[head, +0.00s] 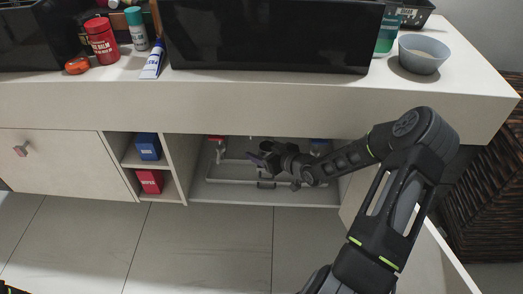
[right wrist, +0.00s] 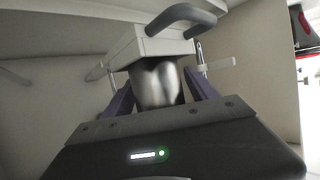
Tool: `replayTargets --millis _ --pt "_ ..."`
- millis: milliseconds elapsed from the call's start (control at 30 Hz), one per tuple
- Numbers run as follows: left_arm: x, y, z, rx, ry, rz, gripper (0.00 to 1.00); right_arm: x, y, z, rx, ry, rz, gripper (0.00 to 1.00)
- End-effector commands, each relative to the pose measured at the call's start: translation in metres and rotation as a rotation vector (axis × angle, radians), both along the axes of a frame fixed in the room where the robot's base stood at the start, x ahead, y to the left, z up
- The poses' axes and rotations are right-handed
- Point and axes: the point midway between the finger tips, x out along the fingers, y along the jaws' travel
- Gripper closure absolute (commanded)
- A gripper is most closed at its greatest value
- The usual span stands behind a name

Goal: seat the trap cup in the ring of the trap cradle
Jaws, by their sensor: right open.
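A shiny metal cup (right wrist: 158,84), which looks like the trap cup, stands between the purple fingers of my right gripper (right wrist: 160,92) in the right wrist view. The fingers are open, one on each side of it. Its upper end meets the underside of a white block (right wrist: 150,46), perhaps the trap cradle, with a grey curved handle or pipe (right wrist: 182,17) above. I cannot tell whether the cup is inside a ring. In the head view my right gripper (head: 262,158) is inside the open cabinet bay under the counter; the cup cannot be made out there.
The bay has a floor panel (head: 225,192), side walls and the counter (head: 250,104) overhead. A red (head: 215,137) and a blue part (head: 318,141) show at its top. Blue (head: 147,146) and red boxes (head: 149,181) fill shelves to the left. The floor in front is clear.

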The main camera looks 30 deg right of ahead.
Motion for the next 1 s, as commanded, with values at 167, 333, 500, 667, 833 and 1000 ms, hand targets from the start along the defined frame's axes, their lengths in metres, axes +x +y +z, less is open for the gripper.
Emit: replayTargets --millis 167,333,500,667,833,1000 --pt "0.000 0.000 0.001 0.000 0.000 0.000 0.70 0.000 0.000 0.001 0.000 0.000 0.000 0.33" --pt "-0.001 0.000 0.007 0.000 0.002 -0.001 0.70 -0.007 -0.002 0.008 -0.002 0.001 0.000 0.33" --pt "-0.002 0.000 0.019 -0.001 0.006 -0.003 0.70 -0.032 -0.005 0.019 -0.001 0.003 -0.002 0.33" --pt "-0.005 0.001 0.033 -0.002 0.012 -0.007 0.70 -0.063 -0.010 0.033 -0.002 0.003 -0.003 0.33" --pt "-0.007 0.001 0.044 -0.005 0.019 -0.009 0.70 -0.092 -0.013 0.044 -0.002 0.002 -0.001 0.33" --pt "-0.008 0.001 0.049 -0.005 0.023 -0.012 0.70 -0.108 -0.015 0.049 -0.001 0.001 -0.001 0.33"
